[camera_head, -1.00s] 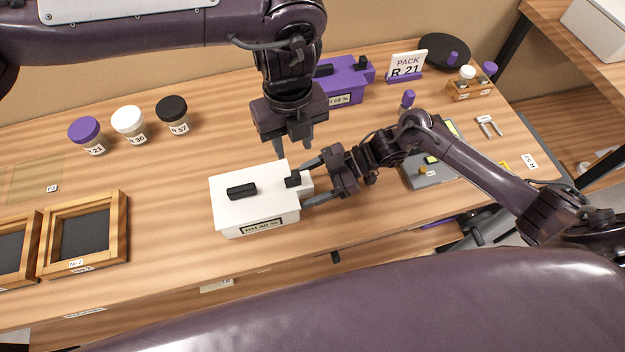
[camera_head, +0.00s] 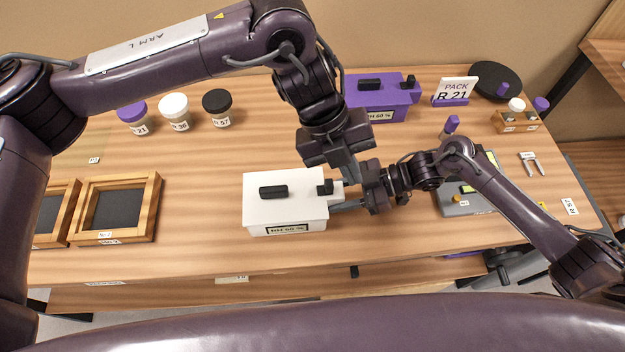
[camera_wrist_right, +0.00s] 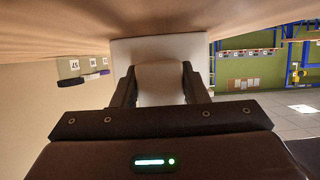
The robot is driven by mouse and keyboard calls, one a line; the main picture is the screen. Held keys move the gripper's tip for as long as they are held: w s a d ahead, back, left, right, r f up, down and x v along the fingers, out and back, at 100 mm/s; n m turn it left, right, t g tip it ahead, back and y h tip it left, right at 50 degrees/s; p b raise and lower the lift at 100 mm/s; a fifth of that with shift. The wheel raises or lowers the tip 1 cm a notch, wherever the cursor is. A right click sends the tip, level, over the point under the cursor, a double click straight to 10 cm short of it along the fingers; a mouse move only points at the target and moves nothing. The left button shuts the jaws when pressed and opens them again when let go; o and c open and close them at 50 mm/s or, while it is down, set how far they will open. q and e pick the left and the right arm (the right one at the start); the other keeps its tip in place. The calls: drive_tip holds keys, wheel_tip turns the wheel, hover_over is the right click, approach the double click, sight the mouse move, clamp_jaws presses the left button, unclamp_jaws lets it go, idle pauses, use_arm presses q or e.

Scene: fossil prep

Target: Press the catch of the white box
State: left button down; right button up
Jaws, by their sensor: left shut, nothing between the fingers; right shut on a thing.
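The white box (camera_head: 285,212) stands on the table in the head view, with a black handle (camera_head: 272,192) on its lid. Its black catch (camera_head: 325,187) is at the right end of the top. My left gripper (camera_head: 352,176) is shut and empty, pointing down just right of and behind the catch; I cannot tell whether it touches the box. My right gripper (camera_head: 345,196) comes from the right and is shut on the white box's right end. In the right wrist view a pale part of the white box (camera_wrist_right: 160,85) sits between the fingers.
Several lidded jars (camera_head: 174,110) stand back left. Wooden frames (camera_head: 115,208) lie at left. A grey device (camera_head: 465,200) sits right, behind my right arm.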

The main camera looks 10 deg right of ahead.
use_arm(q)
drive_tip(key=h, duration=0.4)
hover_over(324, 187)
drive_tip(key=s+a, duration=0.2)
drive_tip(key=s, duration=0.1)
drive_tip(key=w+a+f+t, duration=0.1)
drive_tip(key=a, duration=0.2)
drive_tip(key=a+f, duration=0.1)
drive_tip(key=a, duration=0.1)
drive_tip(key=w+a+f+t+h, duration=0.1)
drive_tip(key=a, duration=0.2)
drive_tip(key=shift+w+a+f+t, duration=0.15)
drive_tip(key=shift+w+a+t, duration=0.15)
drive_tip(key=shift+w, duration=0.05)
drive_tip(key=x, duration=1)
drive_tip(key=shift+d, duration=0.1)
